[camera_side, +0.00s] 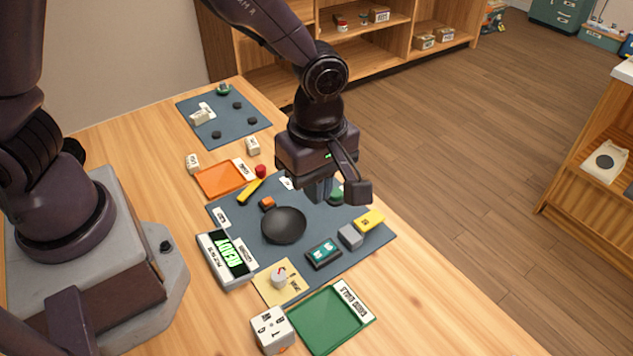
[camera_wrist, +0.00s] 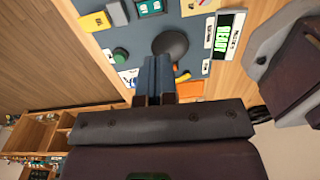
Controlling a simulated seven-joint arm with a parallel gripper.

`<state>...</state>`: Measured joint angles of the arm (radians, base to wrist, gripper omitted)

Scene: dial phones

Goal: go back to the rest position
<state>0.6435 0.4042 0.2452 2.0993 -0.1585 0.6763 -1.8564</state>
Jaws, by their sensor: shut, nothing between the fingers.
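My gripper (camera_side: 323,192) hangs with its fingers down over the far right part of the blue-grey mat (camera_side: 345,270) in the side view. In the wrist view my gripper (camera_wrist: 158,62) has its blue-grey fingers together, with nothing seen between them. A black round dish or disc (camera_side: 283,226) lies on the mat, left of and nearer than the fingers; it also shows in the wrist view (camera_wrist: 170,45). A green round knob (camera_side: 337,197) is close beside the fingers in the side view, partly hidden behind them. The exact height of the fingertips is hard to tell.
A display box (camera_side: 228,257) with green lettering, a grey block (camera_side: 350,236), a yellow block (camera_side: 370,221) and a dark green-faced box (camera_side: 324,253) surround the dish. An orange tray (camera_side: 222,180) and a green tray (camera_side: 330,322) lie at opposite ends. A second mat (camera_side: 240,130) is farther back.

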